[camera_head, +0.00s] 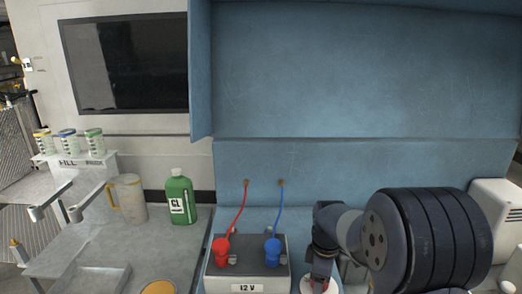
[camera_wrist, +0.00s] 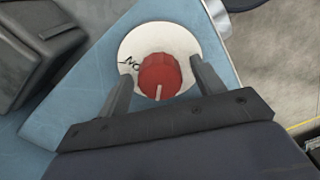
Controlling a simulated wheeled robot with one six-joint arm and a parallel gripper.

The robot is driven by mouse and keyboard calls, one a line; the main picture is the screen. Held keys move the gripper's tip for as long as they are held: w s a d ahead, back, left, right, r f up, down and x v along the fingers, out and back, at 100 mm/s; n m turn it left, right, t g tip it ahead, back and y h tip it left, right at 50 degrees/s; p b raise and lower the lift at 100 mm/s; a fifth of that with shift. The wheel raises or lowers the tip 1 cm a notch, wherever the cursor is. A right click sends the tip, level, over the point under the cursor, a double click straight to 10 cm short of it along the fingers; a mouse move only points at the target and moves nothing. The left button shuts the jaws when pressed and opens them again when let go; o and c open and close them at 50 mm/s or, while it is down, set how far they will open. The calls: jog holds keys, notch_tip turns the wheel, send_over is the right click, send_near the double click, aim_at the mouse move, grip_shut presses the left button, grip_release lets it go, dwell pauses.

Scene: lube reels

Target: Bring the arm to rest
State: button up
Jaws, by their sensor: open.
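My arm is at the lower right of the head view, with its wrist bent down over the blue bench. My gripper (camera_wrist: 162,88) shows in the wrist view with its two dark fingers apart. Between and just beyond the fingers is a red knob (camera_wrist: 158,72) with a pale pointer line, on a round white plate (camera_wrist: 188,42) with black lettering. I cannot tell whether a finger touches the knob. In the head view the white plate (camera_head: 308,286) shows only in part at the bottom edge, below my wrist.
Left of my arm stands a 12 V battery box (camera_head: 247,272) with a red plug (camera_head: 221,250) and a blue plug (camera_head: 272,250) on cables. A green bottle (camera_head: 179,197) and a clear jug (camera_head: 129,198) stand further left. A white box (camera_head: 497,215) is at the right.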

jog(key=m+b, duration=0.1)
jog(key=m, duration=0.6)
jog(key=m+b, duration=0.2)
jog(key=m, duration=0.5)
jog(key=shift+r, duration=0.95)
